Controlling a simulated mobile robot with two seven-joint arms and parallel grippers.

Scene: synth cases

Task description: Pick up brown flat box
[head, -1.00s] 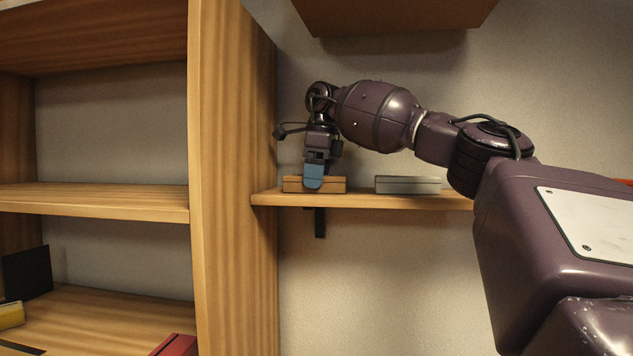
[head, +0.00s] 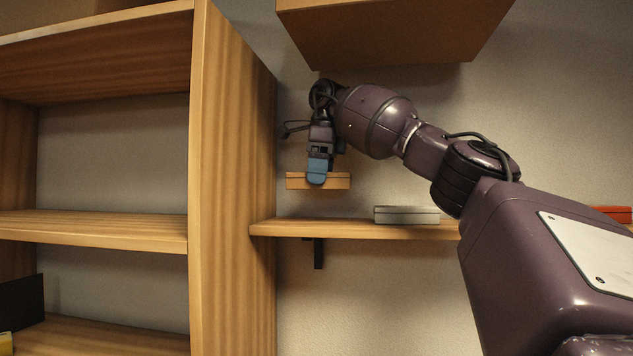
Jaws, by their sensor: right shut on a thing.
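The brown flat box (head: 337,181) is held in the air above the small wall shelf, roughly level, with a clear gap below it. My right gripper (head: 317,174) points down and is shut on the box, with a blue fingertip against its near side. The far finger is hidden behind the box. My left gripper is not in view.
A grey flat box (head: 406,215) lies on the wall shelf (head: 350,229), right of the held box. A wooden cabinet (head: 240,190) stands close on the left. An overhead wooden unit (head: 390,40) hangs above my right wrist. A red item (head: 612,213) shows at far right.

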